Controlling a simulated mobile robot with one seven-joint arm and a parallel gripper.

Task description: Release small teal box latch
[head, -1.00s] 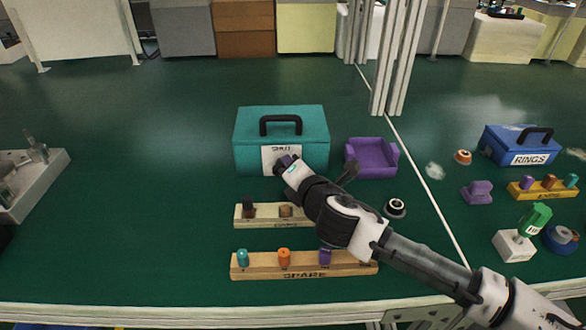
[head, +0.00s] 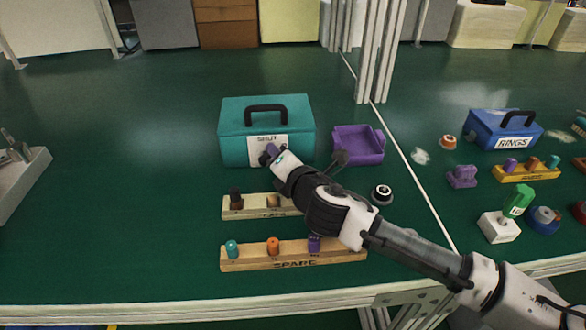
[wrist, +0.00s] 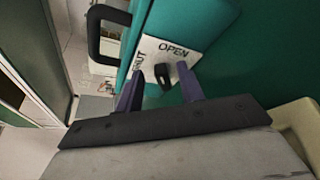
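The small teal box (head: 236,150) stands on the green bench with its black handle (head: 266,108) upright on top. A white label plate (head: 258,144) on its front reads SHUT in the head view. In the wrist view the plate (wrist: 184,57) shows both SHUT and OPEN, with a small black latch knob (wrist: 165,76) on it. My gripper (wrist: 161,90) is open, its two purple fingers on either side of the knob with gaps visible. In the head view my gripper (head: 269,153) is at the plate and hides part of it.
A purple open tray (head: 358,147) stands right of the box. Two wooden peg rails lie in front, the nearer marked SPARE (head: 295,262). A dark ring (head: 382,193) sits right of my arm. A blue RINGS box (head: 487,132) stands farther right.

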